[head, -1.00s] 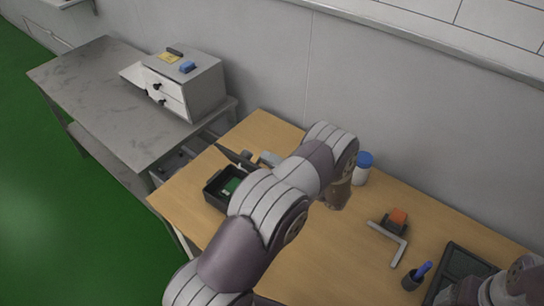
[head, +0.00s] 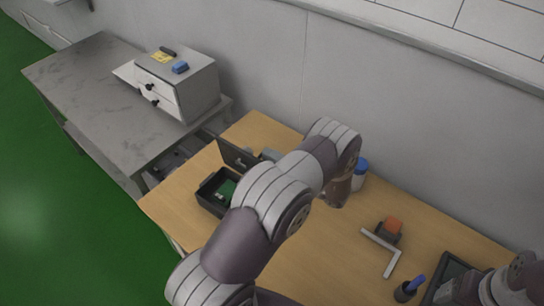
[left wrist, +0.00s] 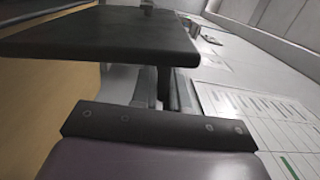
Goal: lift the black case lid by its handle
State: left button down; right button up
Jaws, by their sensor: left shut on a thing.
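The black case (head: 211,204) sits on the wooden table's left part, with a green item (head: 228,188) inside. Its black lid (head: 232,151) is raised at the back edge and stands steeply tilted. A small handle (head: 241,163) shows on the lid. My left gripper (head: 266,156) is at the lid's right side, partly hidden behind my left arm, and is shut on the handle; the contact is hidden. In the left wrist view the lid (left wrist: 100,38) fills the upper left, with the gripper fingers (left wrist: 163,88) beneath it.
Farther right are an orange-topped block (head: 392,226), a metal L-shaped piece (head: 382,252), a pen cup (head: 405,291) and a black tray (head: 452,270). A grey bench (head: 100,85) with a drawer box (head: 190,90) stands left.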

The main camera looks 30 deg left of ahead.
pick_arm(q)
jog(key=c, duration=1.2)
grip_release()
jog(key=d+b, duration=0.3)
jog(key=d, duration=0.9)
jog(key=shift+s+d, duration=0.2)
jog(key=shift+d, duration=0.15)
jog(key=shift+f, duration=0.1)
